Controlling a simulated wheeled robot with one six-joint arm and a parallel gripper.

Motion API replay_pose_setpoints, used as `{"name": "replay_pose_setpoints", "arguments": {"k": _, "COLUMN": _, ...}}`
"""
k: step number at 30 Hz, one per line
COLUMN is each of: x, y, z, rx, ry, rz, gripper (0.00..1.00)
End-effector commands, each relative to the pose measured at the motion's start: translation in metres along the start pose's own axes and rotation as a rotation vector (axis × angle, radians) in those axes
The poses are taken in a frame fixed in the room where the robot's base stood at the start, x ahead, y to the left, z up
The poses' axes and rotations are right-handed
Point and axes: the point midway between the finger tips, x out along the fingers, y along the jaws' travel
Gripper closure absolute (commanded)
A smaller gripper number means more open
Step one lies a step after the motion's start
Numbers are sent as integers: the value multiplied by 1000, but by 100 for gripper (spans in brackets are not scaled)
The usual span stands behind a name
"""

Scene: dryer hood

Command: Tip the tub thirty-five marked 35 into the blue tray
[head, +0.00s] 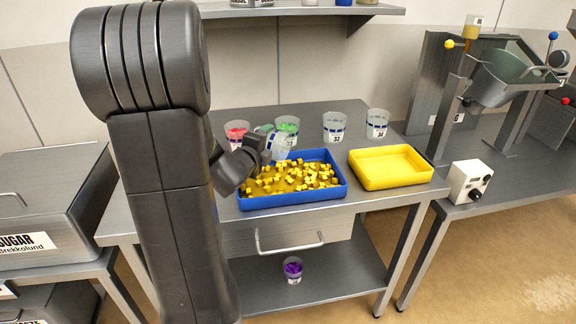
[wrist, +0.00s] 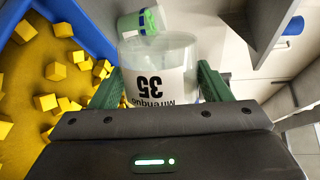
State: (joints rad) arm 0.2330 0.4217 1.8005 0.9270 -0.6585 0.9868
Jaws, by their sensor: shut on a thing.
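The tub marked 35 (wrist: 158,75) is a clear tub with a white label, seen upside down in the wrist view. My gripper (wrist: 155,88) is shut on it, with one green finger on each side. In the head view the tub (head: 277,146) is tilted over the back left of the blue tray (head: 292,201), partly hidden by my gripper (head: 262,148). Many yellow cubes lie spread in the blue tray. The rest of the tub's inside looks clear.
Tubs of red (head: 236,133) and green (head: 287,127) pieces stand behind the blue tray. Two more tubs, 33 (head: 334,127) and 34 (head: 377,124), stand to the right. An empty yellow tray (head: 390,181) sits right of the blue one. A purple-filled tub (head: 293,271) is on the lower shelf.

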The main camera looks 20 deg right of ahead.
Motion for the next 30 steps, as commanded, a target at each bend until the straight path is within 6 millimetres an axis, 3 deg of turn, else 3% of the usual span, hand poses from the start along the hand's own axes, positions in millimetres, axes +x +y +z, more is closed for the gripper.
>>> {"name": "replay_pose_setpoints", "arguments": {"k": 3, "x": 0, "y": -1, "z": 7, "rx": -110, "ry": 19, "rz": 10, "gripper": 60}}
{"name": "replay_pose_setpoints", "arguments": {"k": 20, "x": 3, "y": 11, "z": 12, "rx": -263, "ry": 51, "rz": 15, "gripper": 60}}
{"name": "replay_pose_setpoints", "arguments": {"k": 30, "x": 6, "y": 22, "z": 26, "rx": -412, "ry": 80, "rz": 22, "gripper": 60}}
